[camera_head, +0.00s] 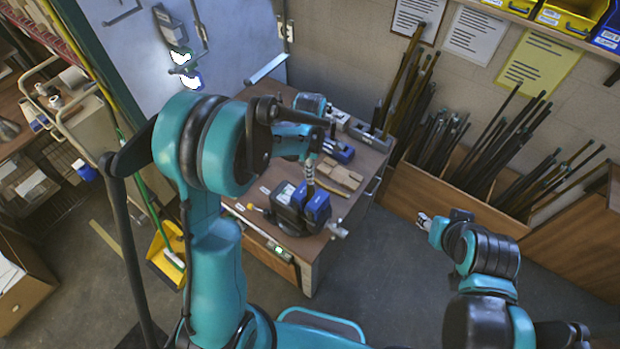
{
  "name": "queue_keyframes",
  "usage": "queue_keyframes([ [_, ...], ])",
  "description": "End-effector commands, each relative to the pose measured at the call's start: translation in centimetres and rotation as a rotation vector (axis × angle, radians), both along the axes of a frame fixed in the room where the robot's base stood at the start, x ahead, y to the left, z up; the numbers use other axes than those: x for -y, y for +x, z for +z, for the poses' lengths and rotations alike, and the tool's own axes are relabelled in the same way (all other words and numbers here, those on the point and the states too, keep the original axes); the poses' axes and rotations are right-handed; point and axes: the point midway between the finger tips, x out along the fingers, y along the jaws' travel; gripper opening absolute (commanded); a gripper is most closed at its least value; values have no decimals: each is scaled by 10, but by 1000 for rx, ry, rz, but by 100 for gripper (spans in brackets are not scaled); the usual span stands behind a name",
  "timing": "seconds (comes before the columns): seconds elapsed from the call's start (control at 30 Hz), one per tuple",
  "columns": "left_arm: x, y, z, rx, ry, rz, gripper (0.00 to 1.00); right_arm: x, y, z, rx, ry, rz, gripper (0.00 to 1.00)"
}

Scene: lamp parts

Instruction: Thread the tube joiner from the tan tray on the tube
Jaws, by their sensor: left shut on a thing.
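My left gripper (313,153) is over the table, pointing down just above a short upright tube (310,177). The tube stands at a blue and black vise (303,207) near the table's front. The gripper is shut on a small part, taken to be the tube joiner, which the fingers mostly hide. I cannot tell whether the part is around the tube or just above it. The tan tray (341,178) lies flat on the table, right of the tube. My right gripper (424,221) is off to the right over the floor, away from the table; its fingers are too small to judge.
The wooden table (368,164) also holds a blue device (338,150) behind the tray and other equipment at its back. Wooden bins (452,203) with dark rods stand right. Floor right of the table is clear.

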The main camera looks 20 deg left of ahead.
Motion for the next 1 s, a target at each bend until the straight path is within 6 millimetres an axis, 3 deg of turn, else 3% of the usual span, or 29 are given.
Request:
queue_keyframes([
  [1.0,0,0,-17,0,0,0,0,0,0,-17,0,0,0,40],
])
